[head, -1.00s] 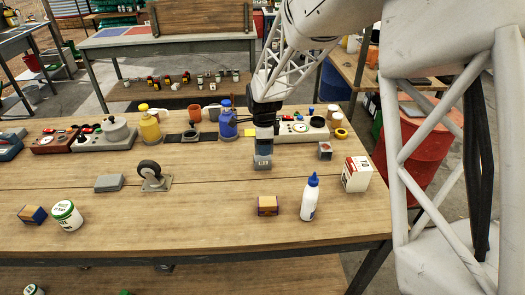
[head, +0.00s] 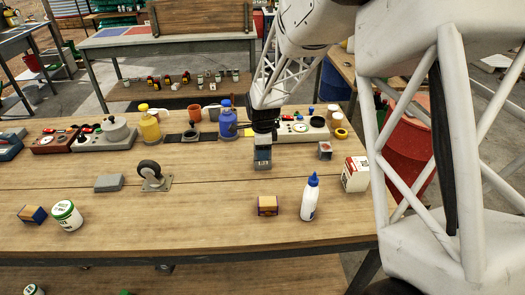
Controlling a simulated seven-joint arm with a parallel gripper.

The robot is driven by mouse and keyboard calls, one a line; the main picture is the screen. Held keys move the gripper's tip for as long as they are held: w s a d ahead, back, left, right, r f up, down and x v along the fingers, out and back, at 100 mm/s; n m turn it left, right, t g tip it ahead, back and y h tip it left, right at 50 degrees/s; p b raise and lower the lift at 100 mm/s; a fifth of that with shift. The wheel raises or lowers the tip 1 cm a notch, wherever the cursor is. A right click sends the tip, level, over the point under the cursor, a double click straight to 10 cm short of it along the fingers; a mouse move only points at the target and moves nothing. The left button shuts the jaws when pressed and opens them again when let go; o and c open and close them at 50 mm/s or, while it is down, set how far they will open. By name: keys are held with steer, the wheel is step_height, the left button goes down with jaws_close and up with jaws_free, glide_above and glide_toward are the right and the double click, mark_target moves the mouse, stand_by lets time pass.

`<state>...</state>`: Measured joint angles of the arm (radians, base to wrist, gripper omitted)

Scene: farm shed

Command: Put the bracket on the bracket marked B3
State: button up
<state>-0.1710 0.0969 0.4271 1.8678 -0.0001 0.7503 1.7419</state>
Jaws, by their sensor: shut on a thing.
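My gripper (head: 263,140) points down over the back middle of the wooden bench, in front of a pale panel. It is shut on a small grey piece (head: 263,160), apparently the bracket; the fingertips are hard to make out. Whether the piece touches the bench or hangs just above it I cannot tell. A small grey block with a reddish face (head: 325,150) stands to the right. No B3 mark is readable, so I cannot tell which thing is the marked bracket.
A blue bottle (head: 228,122) stands close left of my gripper, and a panel with dials (head: 290,134) lies behind it. A small box (head: 267,205), a white bottle with blue cap (head: 310,198) and a white carton (head: 355,174) stand nearer. The bench's middle front is clear (head: 170,220).

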steer(key=shift+f, duration=0.2)
steer(key=o, duration=1)
steer(key=shift+c, duration=0.2)
step_height(320, 180, up, 12)
steer(key=shift+r, duration=0.1)
stand_by(0.9)
